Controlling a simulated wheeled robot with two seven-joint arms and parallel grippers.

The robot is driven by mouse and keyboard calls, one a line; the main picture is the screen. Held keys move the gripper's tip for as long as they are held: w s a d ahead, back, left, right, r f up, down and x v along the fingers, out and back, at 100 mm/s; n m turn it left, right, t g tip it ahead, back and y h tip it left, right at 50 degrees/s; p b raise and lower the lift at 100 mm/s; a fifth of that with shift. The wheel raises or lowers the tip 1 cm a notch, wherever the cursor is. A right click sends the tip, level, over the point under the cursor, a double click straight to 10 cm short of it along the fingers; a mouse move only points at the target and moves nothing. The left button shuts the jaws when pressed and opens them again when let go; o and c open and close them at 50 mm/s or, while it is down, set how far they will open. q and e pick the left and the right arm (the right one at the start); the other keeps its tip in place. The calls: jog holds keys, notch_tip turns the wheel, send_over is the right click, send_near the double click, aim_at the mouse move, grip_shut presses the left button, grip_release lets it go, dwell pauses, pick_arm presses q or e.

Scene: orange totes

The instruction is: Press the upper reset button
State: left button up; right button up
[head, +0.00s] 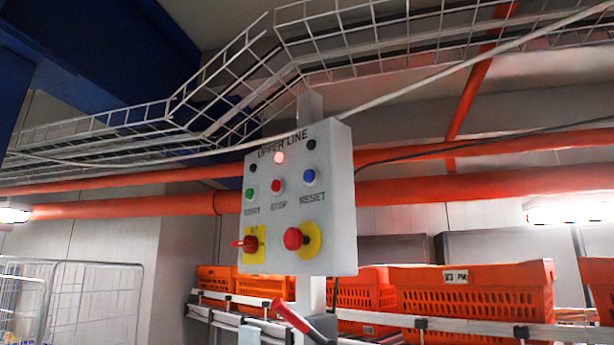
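A white control box (297,200) labelled "UPPER LINE" is mounted on a post in the middle of the head view. The blue button (309,176) above the word "RESET" is at the right of its button row. To its left are a red button (277,186) marked "STOP" and a green button (249,193). A lit red lamp (279,157) is near the top. Below are a red mushroom button (293,238) on a yellow disc and a red rotary switch (248,243) on a yellow plate. Neither of my grippers is in view.
Orange totes (470,290) stand on a conveyor behind the box. A wire cable tray (200,118) and orange pipes (480,191) run behind and above. A red and black bar (292,317) shows below the box. A wire cage (92,300) is at the left.

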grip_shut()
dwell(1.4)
